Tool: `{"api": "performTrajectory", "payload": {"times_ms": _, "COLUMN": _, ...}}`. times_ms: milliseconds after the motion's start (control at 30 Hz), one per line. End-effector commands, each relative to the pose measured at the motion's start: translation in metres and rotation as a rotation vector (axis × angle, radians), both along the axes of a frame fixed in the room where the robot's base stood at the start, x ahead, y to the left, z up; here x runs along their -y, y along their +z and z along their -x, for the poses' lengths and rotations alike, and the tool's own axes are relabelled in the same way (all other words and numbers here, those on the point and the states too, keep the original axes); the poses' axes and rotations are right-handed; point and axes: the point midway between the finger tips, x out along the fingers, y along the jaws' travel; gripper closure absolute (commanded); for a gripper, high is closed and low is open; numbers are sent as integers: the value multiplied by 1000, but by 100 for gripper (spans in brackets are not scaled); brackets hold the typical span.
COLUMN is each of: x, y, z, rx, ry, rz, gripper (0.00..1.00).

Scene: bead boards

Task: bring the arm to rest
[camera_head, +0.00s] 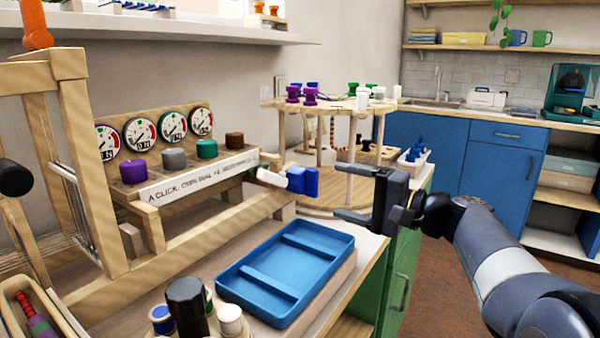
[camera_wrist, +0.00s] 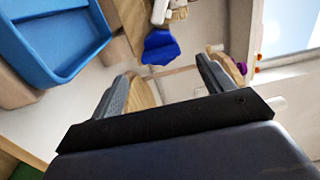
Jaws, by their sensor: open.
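My gripper (camera_head: 340,193) is open with nothing between its fingers. In the head view it hangs above the right end of the bench, pointing left. A blue block-like handle (camera_head: 304,181) on a white piece is just left of the fingertips, apart from them. In the wrist view, the two fingers (camera_wrist: 160,85) are spread wide, and the blue handle (camera_wrist: 160,48) shows beyond them. My arm reaches in from the lower right of the head view.
A blue tray (camera_head: 262,312) lies below and left of my gripper. A wooden stand with spools (camera_head: 330,107) rises behind it. Gauges (camera_head: 173,126) and coloured knobs stand at left. Blue cabinets (camera_head: 497,165) are at the back right, with open floor before them.

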Motion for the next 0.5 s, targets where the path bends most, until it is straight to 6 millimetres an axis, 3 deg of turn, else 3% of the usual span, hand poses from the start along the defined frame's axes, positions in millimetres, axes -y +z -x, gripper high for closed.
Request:
{"api": "performTrajectory", "payload": {"times_ms": 267, "x": 37, "y": 2, "z": 25, "rx": -1, "ry": -3, "rz": 1, "gripper": 24}}
{"api": "performTrajectory", "payload": {"times_ms": 500, "x": 3, "y": -2, "z": 3, "rx": 1, "ry": 5, "rz": 0, "gripper": 24}}
